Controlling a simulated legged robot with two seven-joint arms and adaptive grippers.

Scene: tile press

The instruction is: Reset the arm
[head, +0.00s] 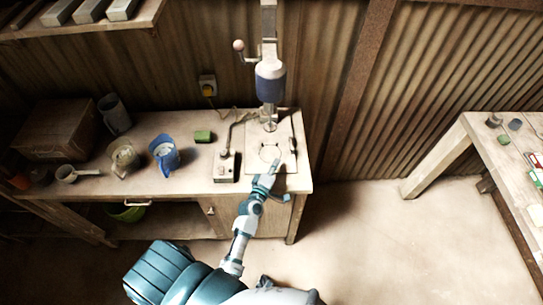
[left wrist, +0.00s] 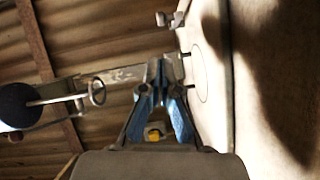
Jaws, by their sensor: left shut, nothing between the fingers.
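My left arm reaches up from the bottom of the head view to the press on the bench. My left gripper (head: 268,176) is at the front edge of the pale press base plate (head: 285,138), which has a ring marked on it. The press (head: 270,85) has a blue-grey cylinder and a side lever with a round knob (head: 238,45). In the left wrist view the blue fingers of my left gripper (left wrist: 158,66) are together at the tips with nothing between them. The base plate also shows there (left wrist: 205,60), close beside the fingertips. My right gripper is not in view.
A second table (head: 495,150) stands at right. The floor between is clear.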

